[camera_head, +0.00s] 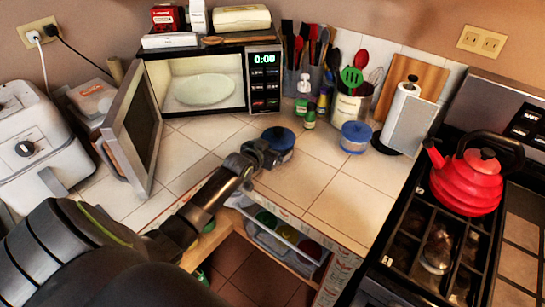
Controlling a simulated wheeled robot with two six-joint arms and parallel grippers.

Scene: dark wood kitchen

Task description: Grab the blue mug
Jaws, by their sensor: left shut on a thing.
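A dark blue round mug (281,136) stands on the tiled counter, just in front of the microwave's right side. My left arm reaches in from the lower left. My left gripper (264,151) is at the mug's near left side and shut on it. The fingers and wrist hide part of the mug's near side. I cannot tell whether the mug is lifted off the counter. My right gripper is not in view.
Utensil holders (350,106) stand behind. A red kettle (466,180) sits on the stove. Free counter lies right of the gripper.

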